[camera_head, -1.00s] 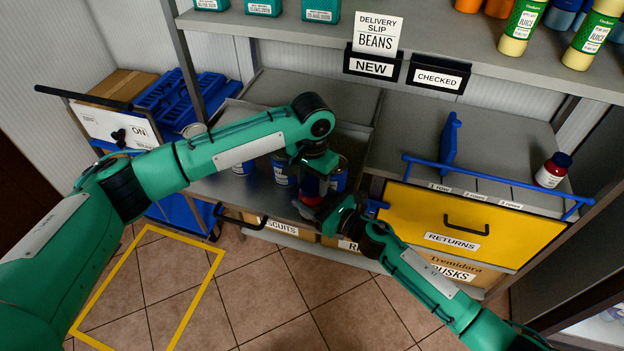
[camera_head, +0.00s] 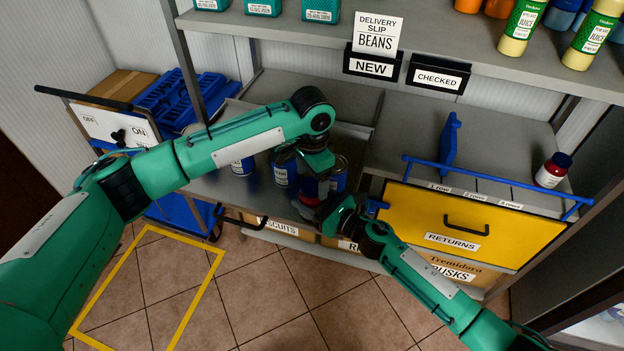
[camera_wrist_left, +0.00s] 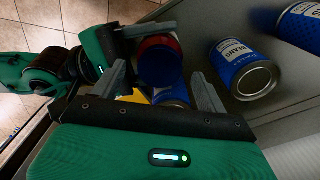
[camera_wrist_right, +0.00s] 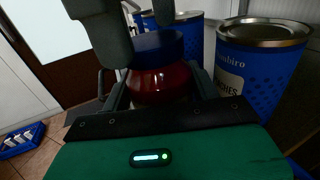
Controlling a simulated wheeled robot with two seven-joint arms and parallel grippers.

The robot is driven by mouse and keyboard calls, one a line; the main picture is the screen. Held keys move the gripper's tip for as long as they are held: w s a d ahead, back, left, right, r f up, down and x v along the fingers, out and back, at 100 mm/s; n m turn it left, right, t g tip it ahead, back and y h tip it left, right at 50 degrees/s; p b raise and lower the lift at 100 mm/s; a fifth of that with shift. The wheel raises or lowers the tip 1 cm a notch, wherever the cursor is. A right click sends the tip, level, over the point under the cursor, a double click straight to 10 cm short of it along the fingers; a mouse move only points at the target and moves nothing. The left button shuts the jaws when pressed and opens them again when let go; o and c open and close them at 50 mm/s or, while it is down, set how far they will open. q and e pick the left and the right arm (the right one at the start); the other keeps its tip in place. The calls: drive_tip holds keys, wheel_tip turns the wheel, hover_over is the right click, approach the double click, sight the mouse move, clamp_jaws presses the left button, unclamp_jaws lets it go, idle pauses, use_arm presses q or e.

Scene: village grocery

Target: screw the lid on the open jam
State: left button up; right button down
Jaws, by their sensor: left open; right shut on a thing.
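The red jam jar (camera_wrist_right: 163,84) stands upright between the fingers of my right gripper (camera_wrist_right: 160,88), which is shut on it. A dark blue lid (camera_wrist_right: 158,47) sits on the jar's mouth; how tightly it is screwed I cannot tell. My left gripper (camera_wrist_left: 165,85) is open, its fingers on either side of the lid and jar top, seen from above in the left wrist view. In the head view both grippers meet in front of the lower shelf, and the left one (camera_head: 318,180) partly hides the jar.
Blue bean cans (camera_wrist_left: 242,68) stand close beside the grippers on the lower shelf. Another red jar with a dark lid (camera_head: 553,170) stands on the right shelf. The yellow returns bin (camera_head: 470,228) with a blue rail is right of my grippers.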

use_arm(q)
wheel_tip(320, 180, up, 11)
drive_tip(key=shift+f, duration=0.2)
use_arm(e)
drive_tip(key=shift+c, duration=1.5)
unclamp_jaws()
drive_tip(key=shift+d, duration=0.1)
use_arm(q)
wheel_tip(320, 180, down, 4)
drive_tip(key=b, duration=0.3)
drive_tip(key=shift+r+b, duration=0.15)
drive_tip(key=shift+b, duration=0.2)
use_arm(e)
drive_tip(key=v, duration=1.3)
drive_tip(key=shift+s+d, duration=0.2)
